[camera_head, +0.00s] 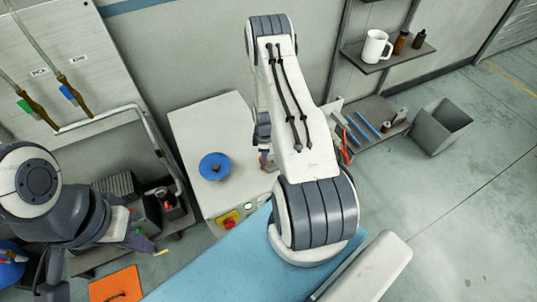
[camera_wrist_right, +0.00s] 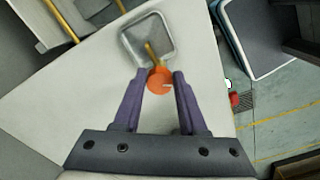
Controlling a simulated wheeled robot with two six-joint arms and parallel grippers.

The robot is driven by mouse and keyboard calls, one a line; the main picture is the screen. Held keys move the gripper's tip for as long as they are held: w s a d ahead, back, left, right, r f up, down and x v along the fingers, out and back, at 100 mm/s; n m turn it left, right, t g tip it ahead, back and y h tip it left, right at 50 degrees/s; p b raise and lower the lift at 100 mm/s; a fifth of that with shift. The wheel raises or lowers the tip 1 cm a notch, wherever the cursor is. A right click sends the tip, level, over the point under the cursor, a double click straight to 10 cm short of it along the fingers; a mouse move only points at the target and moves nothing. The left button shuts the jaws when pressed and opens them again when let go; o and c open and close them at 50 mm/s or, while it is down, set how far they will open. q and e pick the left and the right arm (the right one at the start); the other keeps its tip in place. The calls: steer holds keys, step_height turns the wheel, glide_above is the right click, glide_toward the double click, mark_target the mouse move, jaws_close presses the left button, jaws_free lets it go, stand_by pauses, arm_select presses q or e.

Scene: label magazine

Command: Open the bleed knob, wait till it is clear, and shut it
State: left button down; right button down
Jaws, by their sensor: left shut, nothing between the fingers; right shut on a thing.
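The orange bleed knob (camera_wrist_right: 159,79), with a small pale mark on its face, shows in the right wrist view. My right gripper (camera_wrist_right: 163,80) is shut on it, with a purple finger at each side. A thin amber streak (camera_wrist_right: 151,52) runs from the knob into a square grey dish (camera_wrist_right: 126,42); I cannot tell how clear it is. In the head view my right arm hides the knob, and my right gripper (camera_head: 265,158) is mostly covered. My left gripper (camera_head: 152,247) is shut and empty at the lower left, away from the white cabinet.
The white cabinet (camera_head: 190,125) carries a blue round part (camera_head: 215,166) and a red button (camera_head: 228,222). A blue surface (camera_head: 200,275) lies in front, beside an orange mat (camera_head: 117,285). Shelves with a mug (camera_head: 375,46) and tools stand right, near a grey bin (camera_head: 440,127).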

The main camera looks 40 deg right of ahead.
steer(key=shift+w+a, duration=0.2)
steer(key=shift+a, duration=0.15)
